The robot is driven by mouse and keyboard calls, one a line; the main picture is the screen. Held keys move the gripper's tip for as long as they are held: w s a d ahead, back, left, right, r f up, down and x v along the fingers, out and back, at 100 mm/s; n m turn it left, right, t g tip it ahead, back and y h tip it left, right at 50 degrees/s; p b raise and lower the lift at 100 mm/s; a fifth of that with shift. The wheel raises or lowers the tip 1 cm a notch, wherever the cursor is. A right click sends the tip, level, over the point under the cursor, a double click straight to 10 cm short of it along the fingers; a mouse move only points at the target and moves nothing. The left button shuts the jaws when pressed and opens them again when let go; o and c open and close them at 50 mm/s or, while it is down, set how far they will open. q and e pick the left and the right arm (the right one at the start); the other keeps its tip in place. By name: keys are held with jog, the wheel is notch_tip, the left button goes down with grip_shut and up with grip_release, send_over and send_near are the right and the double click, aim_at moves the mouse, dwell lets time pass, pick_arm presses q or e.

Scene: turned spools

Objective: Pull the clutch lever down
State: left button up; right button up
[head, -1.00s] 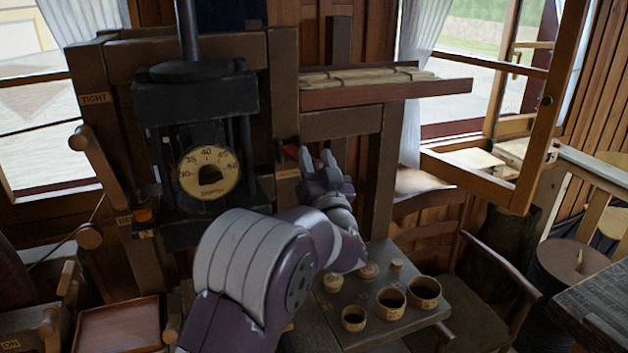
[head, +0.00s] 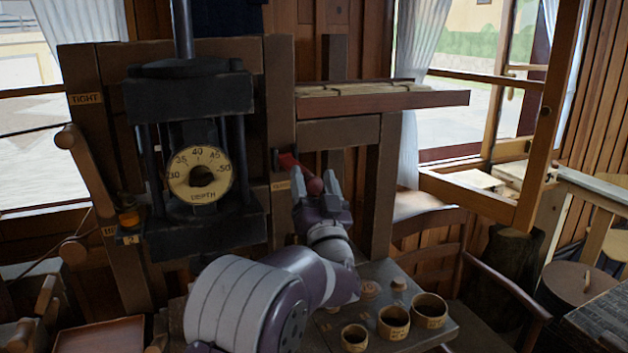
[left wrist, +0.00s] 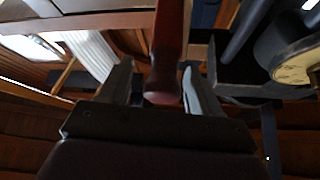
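A red lever (head: 289,163) with a rounded red knob (head: 315,186) sticks out from the post right of the dial and slopes down to the right. It appears to be the clutch lever; the small label below it is too small to read. My left gripper (head: 318,191) is open at its knob end. In the left wrist view the lever (left wrist: 168,50) runs between the two spread fingers, with a visible gap on the left and a smaller one on the right. I cannot see clear contact. My right gripper is not in view.
A round depth dial (head: 200,176) sits in the dark press frame left of the lever. A shelf (head: 385,101) juts out above my gripper. A small table below holds several turned cups (head: 393,322). A wooden lever (head: 85,165) stands at far left.

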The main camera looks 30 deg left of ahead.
pick_arm(q)
jog(key=b+v, duration=0.4)
jog(key=v, duration=0.8)
jog(key=shift+s+d+f, duration=0.15)
jog(key=shift+s, duration=0.05)
